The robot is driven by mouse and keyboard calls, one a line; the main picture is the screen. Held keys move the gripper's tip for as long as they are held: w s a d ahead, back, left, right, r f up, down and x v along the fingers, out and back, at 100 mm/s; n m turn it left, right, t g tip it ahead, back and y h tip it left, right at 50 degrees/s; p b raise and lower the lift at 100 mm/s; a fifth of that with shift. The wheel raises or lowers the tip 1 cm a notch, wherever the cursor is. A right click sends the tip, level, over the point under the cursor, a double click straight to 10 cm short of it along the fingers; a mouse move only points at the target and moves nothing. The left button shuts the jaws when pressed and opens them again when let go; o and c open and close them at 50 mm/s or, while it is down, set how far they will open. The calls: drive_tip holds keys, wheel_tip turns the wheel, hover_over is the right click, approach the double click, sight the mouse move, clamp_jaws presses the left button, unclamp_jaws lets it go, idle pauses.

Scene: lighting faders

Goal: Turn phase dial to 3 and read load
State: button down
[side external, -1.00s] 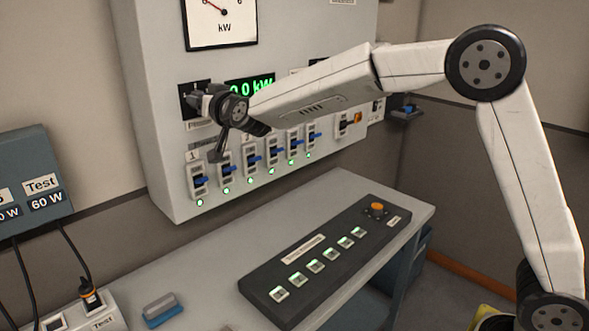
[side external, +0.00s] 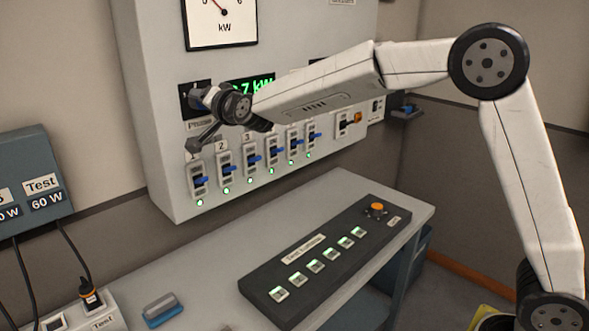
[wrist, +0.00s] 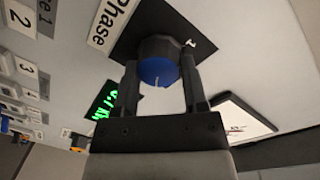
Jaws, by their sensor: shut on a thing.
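The phase dial (wrist: 158,73), a dark knob with a blue face, sits on a black plate (wrist: 143,22) beside the "Phase" label (wrist: 112,18). In the wrist view my gripper (wrist: 159,66) has one finger on each side of it and is shut on it. A white mark shows beside the knob; I cannot read the numeral surely. In the side view my gripper (side external: 207,98) is at the plate and hides most of the dial. The green load readout (side external: 254,86) ends in ".7 kW", its first digit partly hidden. The kW needle meter (side external: 223,20) is cut off at the top.
A row of numbered blue-handled switches (side external: 254,159) with green lamps runs below my gripper. A dark console (side external: 317,254) with lit buttons and an orange knob (side external: 376,209) lies on the bench (side external: 150,272). A blue-grey block (side external: 161,310) lies at the bench's front left.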

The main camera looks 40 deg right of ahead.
drive_tip(key=shift+c, duration=0.7)
unclamp_jaws()
drive_tip(key=shift+s, duration=0.1)
drive_tip(key=s, duration=0.7)
drive_tip(key=shift+s+r, duration=0.25)
drive_tip(key=shift+s, duration=0.05)
drive_tip(key=shift+a, duration=0.1)
